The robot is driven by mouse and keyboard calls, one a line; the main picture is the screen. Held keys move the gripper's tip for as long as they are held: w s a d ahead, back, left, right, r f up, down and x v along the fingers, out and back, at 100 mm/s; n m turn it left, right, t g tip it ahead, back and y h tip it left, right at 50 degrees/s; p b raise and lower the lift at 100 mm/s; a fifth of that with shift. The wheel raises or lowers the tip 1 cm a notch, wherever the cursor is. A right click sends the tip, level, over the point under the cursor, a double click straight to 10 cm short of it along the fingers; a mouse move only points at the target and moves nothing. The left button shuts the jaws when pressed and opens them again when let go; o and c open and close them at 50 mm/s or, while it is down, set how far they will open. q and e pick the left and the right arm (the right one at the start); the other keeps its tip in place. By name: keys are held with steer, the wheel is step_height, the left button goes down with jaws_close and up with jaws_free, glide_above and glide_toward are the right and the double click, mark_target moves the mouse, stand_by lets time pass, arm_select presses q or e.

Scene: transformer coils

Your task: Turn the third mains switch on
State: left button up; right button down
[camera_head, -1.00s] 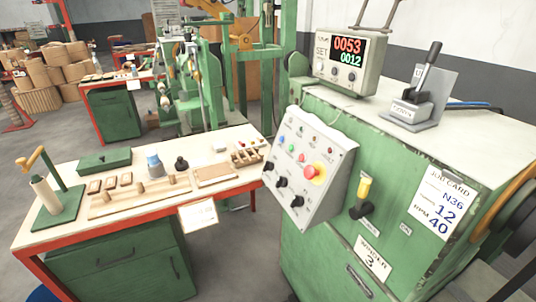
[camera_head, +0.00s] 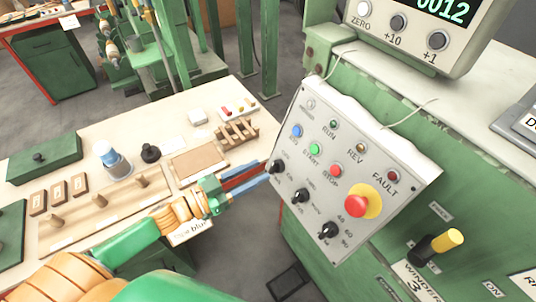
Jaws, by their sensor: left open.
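The winder's lever switch, with a black body and a yellow handle (camera_head: 447,240), sits on the green machine front at the lower right. Its handle points right and slightly up. A small label lies above it, and an ON label (camera_head: 492,288) lies at its lower right. My left gripper (camera_head: 266,172) is open and empty, with blue fingers at the left edge of the grey control panel (camera_head: 322,181). It is well to the left of the lever, and I cannot tell whether it touches the panel. My right gripper is not in view.
The panel carries a red emergency button (camera_head: 357,205), coloured buttons and black knobs (camera_head: 301,195), between the gripper and the lever. A display box (camera_head: 412,35) stands above.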

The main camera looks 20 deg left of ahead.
mark_target(273, 164)
arm_select(q)
steer(key=x, duration=0.4)
steer(key=shift+s+d, duration=0.1)
steer(key=shift+s, duration=0.05)
steer(key=shift+w+f, duration=0.15)
steer(key=shift+w, duration=0.15)
steer(key=shift+s, duration=0.15)
steer(key=shift+c, duration=0.5)
jaws_close()
